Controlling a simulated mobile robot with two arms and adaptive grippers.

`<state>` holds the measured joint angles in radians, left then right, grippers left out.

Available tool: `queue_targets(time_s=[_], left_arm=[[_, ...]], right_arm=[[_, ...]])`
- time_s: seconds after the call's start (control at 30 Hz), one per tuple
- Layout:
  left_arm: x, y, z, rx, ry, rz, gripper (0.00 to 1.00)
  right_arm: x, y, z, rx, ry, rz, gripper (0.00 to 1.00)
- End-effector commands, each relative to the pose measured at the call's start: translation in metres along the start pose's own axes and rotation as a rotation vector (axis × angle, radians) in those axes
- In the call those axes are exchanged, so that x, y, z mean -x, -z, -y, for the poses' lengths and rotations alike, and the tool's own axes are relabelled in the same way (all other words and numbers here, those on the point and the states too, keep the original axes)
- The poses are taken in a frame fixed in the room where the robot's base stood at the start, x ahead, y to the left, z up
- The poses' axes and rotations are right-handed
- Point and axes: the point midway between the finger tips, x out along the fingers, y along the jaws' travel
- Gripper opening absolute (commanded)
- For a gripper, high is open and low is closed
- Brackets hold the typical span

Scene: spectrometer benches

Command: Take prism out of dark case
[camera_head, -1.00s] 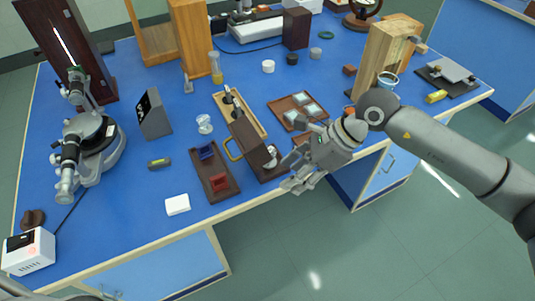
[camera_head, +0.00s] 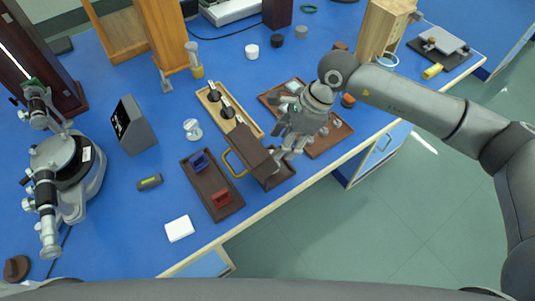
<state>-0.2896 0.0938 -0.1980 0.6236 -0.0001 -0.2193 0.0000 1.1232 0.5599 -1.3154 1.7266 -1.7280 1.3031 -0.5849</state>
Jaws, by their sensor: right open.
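The dark case (camera_head: 249,150) is a brown box with a brass handle, near the front edge of the blue table. Its lid stands raised on the left and its low tray part lies to the right. My right gripper (camera_head: 283,154) is open, fingers pointing down over the case's open part, close to the lid. I cannot make out the prism; the fingers cover much of the case's inside. My left gripper is out of view.
A brown tray (camera_head: 226,212) with a blue and a red holder lies left of the case. A wooden box (camera_head: 205,95) with dark eyepieces stands behind it. Another brown tray (camera_head: 341,137) lies partly under my right arm.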

Motion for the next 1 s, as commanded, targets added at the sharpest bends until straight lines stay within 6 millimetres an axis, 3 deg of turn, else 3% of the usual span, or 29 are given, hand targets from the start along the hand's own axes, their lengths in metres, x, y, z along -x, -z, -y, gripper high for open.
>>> queue_targets(time_s=[0.27,0.63,0.9,1.0], left_arm=[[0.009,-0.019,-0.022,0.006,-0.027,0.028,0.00],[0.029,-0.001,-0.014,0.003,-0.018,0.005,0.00],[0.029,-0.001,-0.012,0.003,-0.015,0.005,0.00],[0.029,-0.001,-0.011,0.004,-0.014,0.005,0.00]], right_arm=[[-0.028,-0.001,0.000,0.000,-0.001,0.002,0.46],[-0.074,0.002,0.001,0.000,-0.002,0.001,0.46],[-0.079,0.003,0.002,0.001,0.001,0.001,0.46],[-0.079,0.003,0.002,0.001,0.001,0.001,0.36]])
